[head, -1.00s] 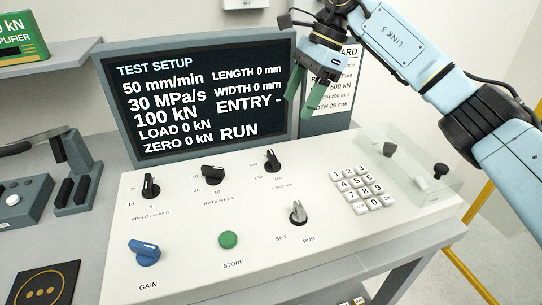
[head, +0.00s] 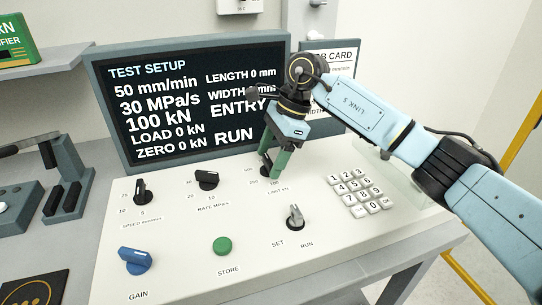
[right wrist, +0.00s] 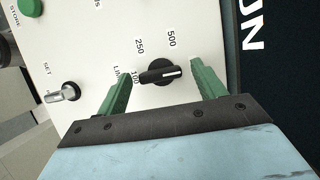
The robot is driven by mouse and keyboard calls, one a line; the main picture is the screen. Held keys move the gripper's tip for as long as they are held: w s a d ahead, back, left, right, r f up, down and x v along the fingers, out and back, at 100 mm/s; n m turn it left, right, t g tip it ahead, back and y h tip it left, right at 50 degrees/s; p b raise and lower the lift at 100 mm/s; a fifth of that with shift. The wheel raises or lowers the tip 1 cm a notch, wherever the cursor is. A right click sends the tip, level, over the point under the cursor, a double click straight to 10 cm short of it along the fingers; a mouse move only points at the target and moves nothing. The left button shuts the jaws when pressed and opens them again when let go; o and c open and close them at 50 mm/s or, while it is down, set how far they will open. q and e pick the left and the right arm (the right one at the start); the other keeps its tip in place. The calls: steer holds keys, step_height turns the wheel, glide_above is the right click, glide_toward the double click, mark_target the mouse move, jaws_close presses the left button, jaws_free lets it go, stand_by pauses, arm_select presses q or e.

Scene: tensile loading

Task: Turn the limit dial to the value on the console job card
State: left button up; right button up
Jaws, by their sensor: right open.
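The black limit dial (right wrist: 158,74) is between the two green fingers of my right gripper (right wrist: 160,66) in the right wrist view, with a gap on each side. The dial's long grip lies nearly level there. One end is by the 100 label, and a white line marks the other end. The 250 and 500 labels are also visible. In the head view the open right gripper (head: 273,166) reaches down over the dial and hides most of it. The screen (head: 180,105) reads 100 kN. The job card (head: 342,57) is largely covered by my arm, its values unreadable.
On the console (head: 180,260), the rate dial (head: 207,179), speed dial (head: 141,191), set/run switch (head: 295,217), green store button (head: 222,245), blue gain knob (head: 134,260) and keypad (head: 361,190) surround the work area. The screen rises just behind the limit dial.

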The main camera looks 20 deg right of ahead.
steer(key=shift+c, duration=0.9)
steer(key=c, duration=0.8)
